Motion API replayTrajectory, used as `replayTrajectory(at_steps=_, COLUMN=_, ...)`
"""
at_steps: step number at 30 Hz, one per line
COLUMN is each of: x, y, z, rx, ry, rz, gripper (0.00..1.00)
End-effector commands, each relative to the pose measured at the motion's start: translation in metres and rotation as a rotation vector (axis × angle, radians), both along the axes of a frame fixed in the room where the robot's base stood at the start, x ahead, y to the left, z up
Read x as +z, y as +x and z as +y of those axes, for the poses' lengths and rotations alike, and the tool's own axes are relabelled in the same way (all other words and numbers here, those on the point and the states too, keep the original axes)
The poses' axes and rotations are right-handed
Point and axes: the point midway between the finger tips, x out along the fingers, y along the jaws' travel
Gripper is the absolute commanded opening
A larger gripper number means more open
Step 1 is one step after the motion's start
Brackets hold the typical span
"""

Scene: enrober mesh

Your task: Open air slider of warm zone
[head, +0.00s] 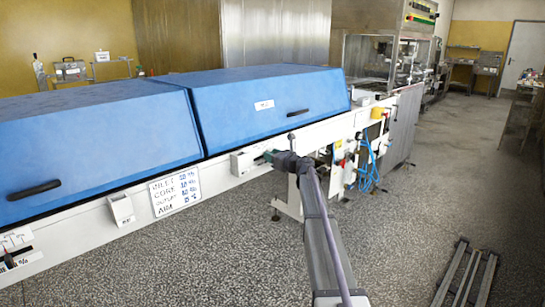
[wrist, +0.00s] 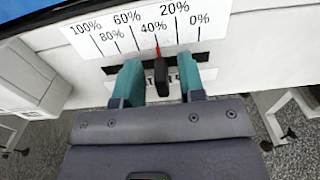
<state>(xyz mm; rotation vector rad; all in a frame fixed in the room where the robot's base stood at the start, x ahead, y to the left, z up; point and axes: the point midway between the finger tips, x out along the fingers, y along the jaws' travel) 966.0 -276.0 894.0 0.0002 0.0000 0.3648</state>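An air slider (wrist: 160,76) with a black knob and a red pointer sits in a dark slot in the wrist view. Above it is a printed scale (wrist: 146,42) from 100% at left to 0% at right. The pointer stands at about the 40% mark. My gripper (wrist: 162,82) is open, with one teal finger on each side of the knob and gaps to both. Lettering below the slot is mostly hidden behind the knob and fingers. In the head view my gripper (head: 266,157) is at the machine's white side rail; the slider there is hidden.
Blue covers (head: 270,105) with black handles lie above the white rail (head: 90,228). Another scale with a slider (head: 14,256) is at the far left. A white box (wrist: 28,75) projects left of my gripper. Blue hoses (head: 368,170) hang to the right; metal rails (head: 465,275) lie on the floor.

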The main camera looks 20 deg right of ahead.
Motion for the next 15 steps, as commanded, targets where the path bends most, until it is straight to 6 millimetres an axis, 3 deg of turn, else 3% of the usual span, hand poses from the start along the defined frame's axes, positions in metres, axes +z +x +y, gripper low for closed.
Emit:
replayTrajectory(at_steps=11, x=0.0000, y=-0.0003, z=-0.0001, rx=0.000, ry=0.000, rz=0.000, gripper=0.00)
replayTrajectory(at_steps=15, x=0.0000, y=-0.0004, z=-0.0001, rx=0.000, ry=0.000, rz=0.000, gripper=0.00)
